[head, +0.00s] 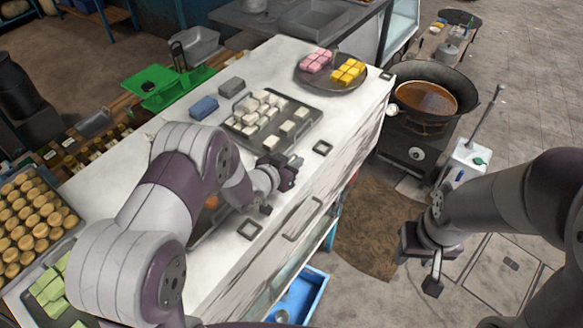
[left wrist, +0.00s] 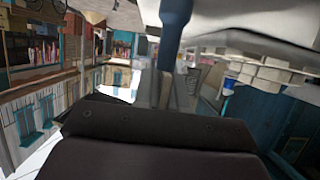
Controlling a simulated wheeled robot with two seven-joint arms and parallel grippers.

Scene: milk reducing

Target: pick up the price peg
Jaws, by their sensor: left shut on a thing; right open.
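My left gripper (head: 283,180) is low over the white counter (head: 350,112), near its right edge and just in front of the tray of white blocks. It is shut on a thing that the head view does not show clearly. In the left wrist view a slim dark blue piece with a greyish lower part, which I take for the price peg (left wrist: 174,20), stands beyond the dark gripper body. Its lower end is hidden there. My right gripper (head: 420,268) is open and empty, out over the floor at the right, away from the counter.
A metal tray (head: 232,126) of white blocks and a dark plate (head: 301,76) of pink and yellow blocks stand on the counter. A wok (head: 456,83) on a stove stands to the right. Open floor lies below it.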

